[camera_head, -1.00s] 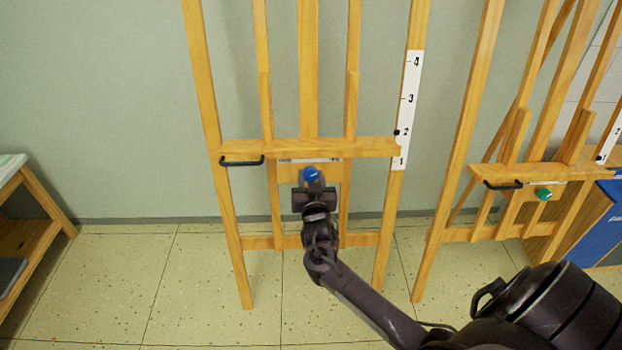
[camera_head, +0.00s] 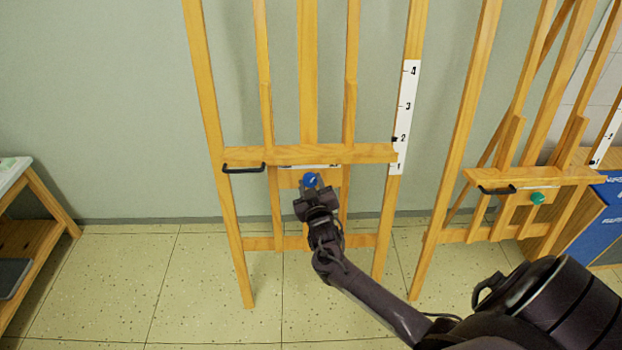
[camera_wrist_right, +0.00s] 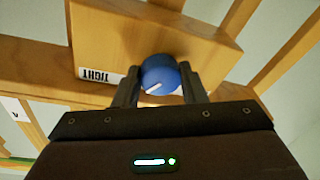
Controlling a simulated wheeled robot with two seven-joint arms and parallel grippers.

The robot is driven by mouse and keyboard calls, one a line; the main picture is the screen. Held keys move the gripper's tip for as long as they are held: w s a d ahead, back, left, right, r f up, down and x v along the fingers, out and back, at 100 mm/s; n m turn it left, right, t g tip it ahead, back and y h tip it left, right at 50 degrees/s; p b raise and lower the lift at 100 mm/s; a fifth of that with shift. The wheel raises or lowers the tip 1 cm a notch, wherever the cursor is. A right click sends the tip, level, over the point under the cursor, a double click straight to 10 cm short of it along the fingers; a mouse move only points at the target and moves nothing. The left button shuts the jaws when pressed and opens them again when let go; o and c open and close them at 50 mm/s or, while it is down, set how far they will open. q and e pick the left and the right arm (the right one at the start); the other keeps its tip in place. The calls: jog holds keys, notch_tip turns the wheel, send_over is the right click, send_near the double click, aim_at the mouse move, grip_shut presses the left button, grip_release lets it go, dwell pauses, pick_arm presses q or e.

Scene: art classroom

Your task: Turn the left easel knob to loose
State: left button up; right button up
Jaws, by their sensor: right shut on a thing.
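The left easel (camera_head: 208,110) is wooden and stands against the wall. Its blue knob (camera_head: 310,180) is on a small block below the ledge, and it shows large in the right wrist view (camera_wrist_right: 159,75) with a white pointer line. A "TIGHT" label (camera_wrist_right: 96,75) is on the wood left of the knob in the right wrist view, and the pointer slants toward lower left. My right gripper (camera_head: 312,188) has its fingers on both sides of the knob, shut on it. No other label is readable. My left gripper is not in view.
The left easel has a black handle (camera_head: 244,169) on its ledge and a numbered scale strip (camera_head: 405,118) on its right leg. A second easel with a green knob (camera_head: 538,198) stands right. A low wooden table (camera_head: 40,190) is at far left.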

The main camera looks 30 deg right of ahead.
jog(key=n+p, duration=0.2)
jog(key=n, duration=0.1)
jog(key=n+y+p, duration=0.1)
jog(key=n, duration=0.1)
jog(key=shift+r, duration=0.25)
jog(key=n+g+p, duration=0.1)
jog(key=n+p, duration=0.2)
jog(key=n, duration=0.2)
jog(key=shift+d+r+n+y+p, duration=0.1)
jog(key=shift+n+y+p, duration=0.2)
jog(key=shift+p, duration=0.05)
jog(key=n+g+p, duration=0.1)
jog(key=n+p, duration=0.1)
jog(key=n, duration=0.2)
jog(key=shift+r, duration=0.1)
jog(key=shift+w+n+g+p, duration=0.1)
jog(key=shift+n+g+p, duration=0.2)
jog(key=shift+n+p, duration=1.2)
jog(key=shift+n+b, duration=0.35)
jog(key=shift+n, duration=0.25)
jog(key=o, duration=1)
